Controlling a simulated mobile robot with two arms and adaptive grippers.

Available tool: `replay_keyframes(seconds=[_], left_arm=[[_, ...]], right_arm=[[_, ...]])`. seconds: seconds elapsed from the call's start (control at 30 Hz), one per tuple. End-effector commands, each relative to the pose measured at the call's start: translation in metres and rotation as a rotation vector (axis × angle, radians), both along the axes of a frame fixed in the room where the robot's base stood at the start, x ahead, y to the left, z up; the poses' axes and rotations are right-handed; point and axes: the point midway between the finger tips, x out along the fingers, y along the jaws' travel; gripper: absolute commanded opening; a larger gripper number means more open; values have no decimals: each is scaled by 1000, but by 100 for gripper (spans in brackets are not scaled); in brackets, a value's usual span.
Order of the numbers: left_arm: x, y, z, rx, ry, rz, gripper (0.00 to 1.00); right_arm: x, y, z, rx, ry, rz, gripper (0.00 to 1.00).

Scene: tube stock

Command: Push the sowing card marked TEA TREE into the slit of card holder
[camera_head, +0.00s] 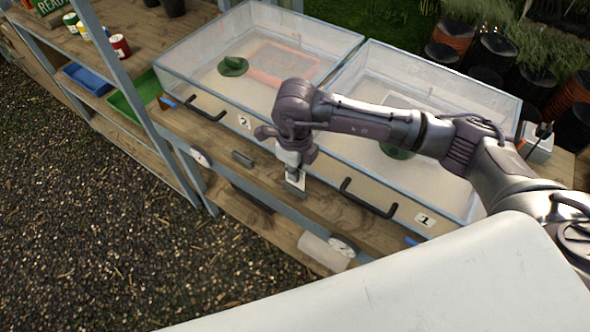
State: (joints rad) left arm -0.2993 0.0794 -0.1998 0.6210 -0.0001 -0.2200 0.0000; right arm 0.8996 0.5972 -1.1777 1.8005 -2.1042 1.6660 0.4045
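My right gripper (296,168) points down over the wooden front ledge, between the two propagator boxes. A small pale card (298,179) shows right under its fingertips, and the gripper appears shut on it. The marking on the card is too small to read. A grey card holder (294,188) sits on the ledge just below the card. The card's lower edge meets or overlaps the holder; I cannot tell whether it is in the slit. A second, similar grey holder (242,158) stands on the ledge to the left, with no card visible in it. My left gripper is out of view.
Clear-walled box 2 (184,80) and box 1 (455,87) stand behind the ledge. Dark handles (368,200) (206,110) stick out at their fronts. A shelf with cans (120,46) and trays (135,92) is at the left. Gravel (100,220) lies in front.

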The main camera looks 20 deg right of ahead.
Motion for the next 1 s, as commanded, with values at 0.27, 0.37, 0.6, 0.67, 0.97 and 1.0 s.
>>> replay_keyframes(seconds=[0.27, 0.37, 0.6, 0.67, 0.97, 1.0], left_arm=[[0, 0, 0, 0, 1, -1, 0], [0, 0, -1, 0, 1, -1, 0], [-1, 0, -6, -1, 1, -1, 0], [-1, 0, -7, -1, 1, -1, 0], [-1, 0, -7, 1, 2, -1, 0], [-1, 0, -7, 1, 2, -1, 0]], right_arm=[[0, 0, 0, 0, 0, 0, 0], [0, 0, 0, 0, 0, 0, 0], [0, 0, -3, 0, 0, 0, 0], [0, 0, -3, 0, 0, 0, 0], [0, 0, -3, 0, 0, 0, 0], [0, 0, -3, 0, 0, 0, 0]])
